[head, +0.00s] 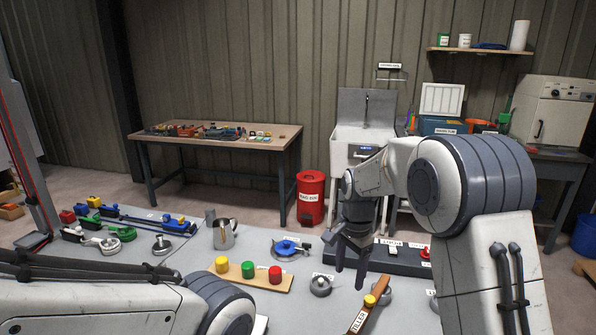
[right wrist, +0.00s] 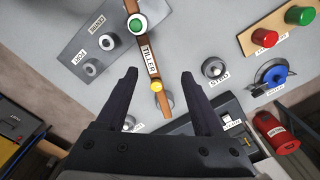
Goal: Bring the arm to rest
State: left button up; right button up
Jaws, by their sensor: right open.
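My right arm reaches over the grey bench (head: 285,318) from the right in the head view. Its gripper (head: 350,272) points down, open, above the bench. In the right wrist view the jaws (right wrist: 158,76) are spread with nothing held between them. The wooden tiller (head: 358,321), with a yellow knob, lies below; the wrist view shows the tiller (right wrist: 164,102) beyond and between the fingers, apparently not gripped. My left arm crosses the lower left of the head view; its gripper is out of the frame.
A board with yellow, green and red knobs (head: 248,272), a blue-handled valve (head: 287,247), a metal jug (head: 224,234) and a dark switch panel (head: 385,258) surround the gripper's area. A red bin (head: 311,199), a sink (head: 362,138) and a wooden table (head: 220,143) stand behind.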

jog(key=s+a+r+n, duration=0.4)
jog(key=s+a+n, duration=0.35)
jog(key=s, duration=0.35)
jog(key=s+a+f+n, duration=0.1)
jog(key=s+a+n, duration=0.1)
jog(key=s+n, duration=0.9)
jog(key=s, duration=0.9)
jog(key=shift+s+a+f+y, duration=0.15)
jog(key=shift+s+y, duration=0.05)
jog(key=shift+y, duration=0.2)
jog(key=shift+n, duration=0.25)
